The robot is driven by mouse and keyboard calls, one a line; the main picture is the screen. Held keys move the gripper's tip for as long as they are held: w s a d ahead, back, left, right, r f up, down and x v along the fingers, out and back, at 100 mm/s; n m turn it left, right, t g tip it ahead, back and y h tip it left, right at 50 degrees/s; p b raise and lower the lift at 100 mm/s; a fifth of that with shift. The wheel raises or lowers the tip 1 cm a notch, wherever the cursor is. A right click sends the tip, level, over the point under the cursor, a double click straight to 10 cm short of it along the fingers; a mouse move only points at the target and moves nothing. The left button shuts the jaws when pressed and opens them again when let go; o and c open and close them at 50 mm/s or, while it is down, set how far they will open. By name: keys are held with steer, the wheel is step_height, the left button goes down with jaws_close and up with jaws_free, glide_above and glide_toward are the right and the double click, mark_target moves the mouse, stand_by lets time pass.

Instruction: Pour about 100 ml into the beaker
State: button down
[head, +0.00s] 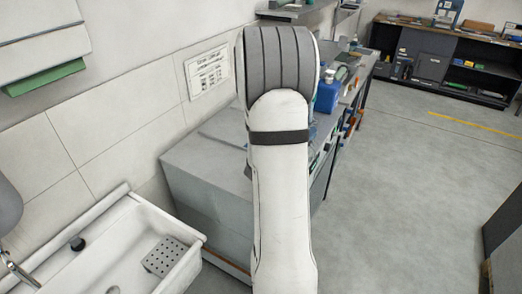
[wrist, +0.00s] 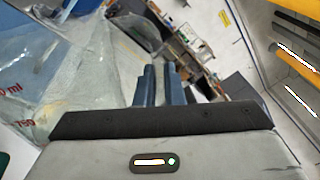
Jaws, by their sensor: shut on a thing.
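In the wrist view a clear vessel (wrist: 95,75) with red marks, one reading 750, fills the left side very close to the camera. It is tilted in that picture, and bluish colour shows through its upper left. My gripper (wrist: 160,85) has its two dark blue fingers close together at the vessel's right edge. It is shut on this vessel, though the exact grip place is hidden. In the head view my raised arm hides the gripper and the vessel. I cannot make out a separate beaker in either view.
A grey bench (head: 205,160) stands behind my arm, with a blue container (head: 328,92) and small items on it. A white sink (head: 130,250) is at lower left. Dark shelves (head: 430,65) stand at the back right. The floor (head: 410,190) at right is clear.

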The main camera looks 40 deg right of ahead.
steer(key=shift+f, duration=0.1)
stand_by(0.6)
steer(key=s+f+m+b, duration=0.1)
steer(key=b, duration=0.2)
steer(key=shift+d+m, duration=0.15)
steer(key=shift+m, duration=0.15)
steer(key=f+m+b, duration=0.1)
steer(key=b, duration=0.1)
steer(key=s+f+m+b, duration=0.1)
steer(key=f+b, duration=0.1)
steer(key=shift+s+d, duration=0.15)
steer(key=shift+s, duration=0.05)
steer(key=s+d+f+m+b, duration=0.1)
steer(key=s+f+m+b, duration=0.4)
steer(key=f+b, duration=0.7)
steer(key=m+b, duration=0.2)
steer(key=b, duration=0.4)
steer(key=shift+d+m+g, duration=0.15)
steer(key=shift+m+g, duration=0.15)
